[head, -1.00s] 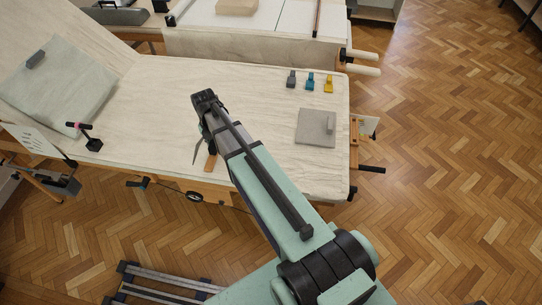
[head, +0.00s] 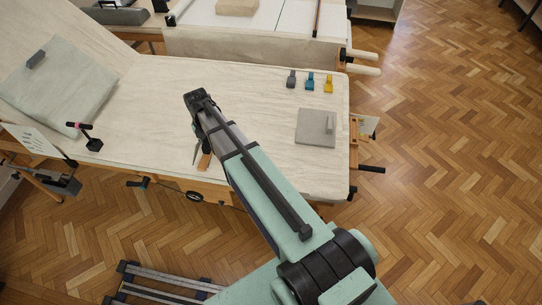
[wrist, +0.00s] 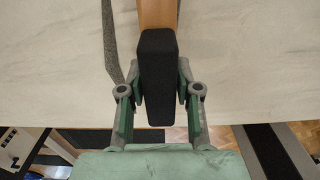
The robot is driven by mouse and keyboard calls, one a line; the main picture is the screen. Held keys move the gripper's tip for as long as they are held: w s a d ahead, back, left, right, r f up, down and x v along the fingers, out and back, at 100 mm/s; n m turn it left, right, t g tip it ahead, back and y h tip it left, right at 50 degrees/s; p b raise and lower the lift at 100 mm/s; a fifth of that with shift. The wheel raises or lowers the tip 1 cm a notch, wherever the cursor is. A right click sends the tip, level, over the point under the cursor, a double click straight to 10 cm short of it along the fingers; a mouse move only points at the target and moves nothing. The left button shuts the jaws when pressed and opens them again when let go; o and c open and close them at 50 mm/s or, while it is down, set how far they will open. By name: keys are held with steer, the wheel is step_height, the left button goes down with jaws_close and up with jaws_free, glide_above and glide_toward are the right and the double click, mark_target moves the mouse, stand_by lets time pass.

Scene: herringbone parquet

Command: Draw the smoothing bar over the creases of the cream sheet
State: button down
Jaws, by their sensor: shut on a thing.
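The cream sheet (head: 250,85) lies over the long table, with faint streaks across it; I cannot tell which are creases. It also fills most of the wrist view (wrist: 240,60). My gripper (wrist: 158,88) is shut on the smoothing bar, at its black block (wrist: 157,65), with a wooden part (wrist: 157,12) beyond. In the head view my arm hides most of the bar; a wooden end (head: 204,162) shows by the sheet's front edge. I cannot tell whether the bar touches the sheet.
A grey-green cushion (head: 60,85) lies at the left. Three small clips, including a blue one (head: 309,82), and a grey square (head: 316,127) lie at the right. A dark strip (wrist: 114,45) runs left of the bar.

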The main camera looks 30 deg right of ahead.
mark_target(174, 143)
steer(key=shift+w+a, duration=0.4)
steer(key=shift+a, duration=0.1)
steer(key=shift+w, duration=0.1)
steer(key=shift+w+a, duration=1.15)
steer(key=shift+a, duration=0.2)
steer(key=shift+w+a, duration=0.1)
steer(key=shift+w+a, duration=1.1)
steer(key=shift+a, duration=0.15)
steer(key=shift+w+a+p, duration=0.35)
steer(key=shift+w+a, duration=0.85)
steer(key=shift+a, duration=0.15)
steer(key=shift+w+a, duration=1.25)
steer(key=shift+a, duration=0.1)
